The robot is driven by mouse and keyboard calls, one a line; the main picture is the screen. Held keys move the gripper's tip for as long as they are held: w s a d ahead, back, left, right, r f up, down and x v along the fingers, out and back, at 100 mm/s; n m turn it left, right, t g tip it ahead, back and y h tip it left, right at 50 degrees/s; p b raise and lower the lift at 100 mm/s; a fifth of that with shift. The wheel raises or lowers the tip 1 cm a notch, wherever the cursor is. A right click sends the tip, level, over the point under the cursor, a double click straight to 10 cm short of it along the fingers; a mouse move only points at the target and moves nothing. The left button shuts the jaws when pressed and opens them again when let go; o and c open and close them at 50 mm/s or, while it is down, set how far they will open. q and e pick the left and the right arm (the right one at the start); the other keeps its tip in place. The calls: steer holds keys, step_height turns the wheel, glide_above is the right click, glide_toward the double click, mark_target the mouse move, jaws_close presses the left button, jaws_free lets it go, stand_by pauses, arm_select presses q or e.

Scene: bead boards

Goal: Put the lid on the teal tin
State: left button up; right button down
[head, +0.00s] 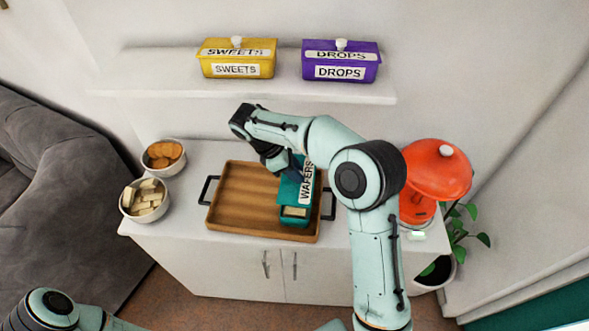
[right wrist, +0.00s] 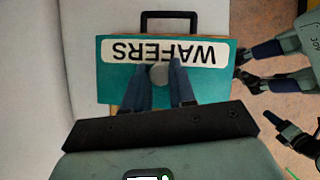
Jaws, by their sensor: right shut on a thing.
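The teal tin (head: 296,222) stands on the right side of the wooden tray, its near end uncovered with something pale inside. The teal lid (head: 287,187), labelled WAFERS, is over the tin's far part; I cannot tell whether they touch. My right gripper (head: 283,165) is shut on the lid's knob. In the right wrist view the lid (right wrist: 115,88) fills the middle, its round grey knob (right wrist: 158,75) between my right fingertips (right wrist: 160,82). The lid hides most of the tin there. My left gripper (right wrist: 262,67) shows at the right of that view, open and empty.
The wooden tray (head: 235,200) with black handles sits on a white cabinet (head: 180,240). Bowls of biscuits (head: 164,154) and pale wafers (head: 144,200) stand left. Yellow (head: 237,58) and purple (head: 341,61) lidded tins are on the shelf above.

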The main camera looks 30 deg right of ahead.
mark_target(295, 185)
step_height(295, 185, down, 4)
steer(key=shift+s+r+b, duration=0.15)
steer(key=shift+r+b, duration=0.1)
steer(key=shift+b, duration=0.55)
steer(key=shift+f, duration=1.15)
arm_select(q)
steer(key=s+f, duration=0.3)
steer(key=shift+s, duration=0.1)
steer(key=shift+w+r, duration=0.5)
steer(key=shift+r, duration=0.05)
arm_select(e)
steer(key=shift+f, duration=0.35)
arm_select(q)
steer(key=shift+w+r+p, duration=0.25)
steer(key=shift+w+p, duration=0.05)
steer(key=shift+p, duration=0.1)
stand_by(0.4)
